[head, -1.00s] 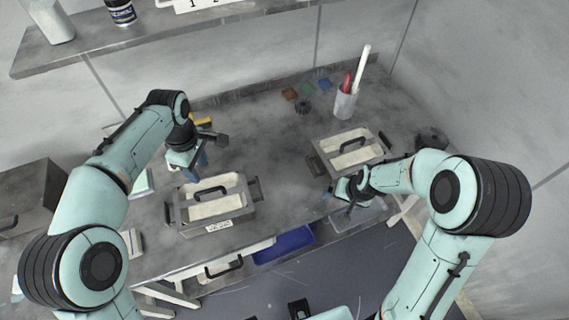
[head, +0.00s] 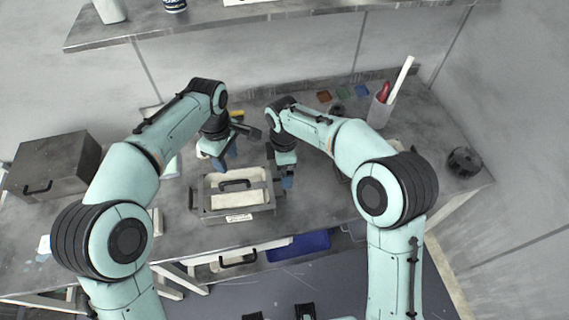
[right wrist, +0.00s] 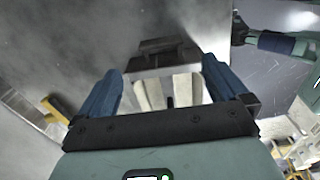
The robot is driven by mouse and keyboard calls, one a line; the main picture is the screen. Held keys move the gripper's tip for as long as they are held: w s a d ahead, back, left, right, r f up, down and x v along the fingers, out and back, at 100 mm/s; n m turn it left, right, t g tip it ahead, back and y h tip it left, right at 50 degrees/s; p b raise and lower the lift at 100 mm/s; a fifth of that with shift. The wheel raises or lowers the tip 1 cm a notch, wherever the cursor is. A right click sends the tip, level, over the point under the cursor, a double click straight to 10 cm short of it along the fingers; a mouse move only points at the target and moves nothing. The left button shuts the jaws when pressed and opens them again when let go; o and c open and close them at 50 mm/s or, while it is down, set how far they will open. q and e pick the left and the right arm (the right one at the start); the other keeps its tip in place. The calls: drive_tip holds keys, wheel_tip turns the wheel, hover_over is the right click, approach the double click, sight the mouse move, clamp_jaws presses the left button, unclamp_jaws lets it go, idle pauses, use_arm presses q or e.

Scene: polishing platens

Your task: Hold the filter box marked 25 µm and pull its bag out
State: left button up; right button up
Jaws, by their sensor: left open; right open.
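A grey metal filter box (head: 207,212) stands on the bench with a pale bag (head: 232,199) inside it. The bag has a black handle on top, and side handles stick out from the box. A white label (head: 238,217) is on its front, too small to read. My left gripper (head: 224,164) is open above and behind the box. My right gripper (head: 287,182) is open beside the box's right end. In the right wrist view, its blue fingers stand apart with the box end and its dark side handle (right wrist: 163,47) between and beyond them.
My right arm mostly hides the second box's place. A cup (head: 380,110) with red and white tools stands at the back right, near small coloured pads. A lidded metal case (head: 55,165) stands at left. A blue bin (head: 298,245) sits below the bench top.

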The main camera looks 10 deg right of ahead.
wheel_tip(320, 180, down, 13)
drive_tip(key=shift+f, duration=0.1)
idle(0.4)
drive_tip(key=c, duration=1.3)
drive_tip(key=shift+o, duration=1.2)
drive_tip(key=o, duration=1.1)
drive_tip(key=shift+c, duration=0.2)
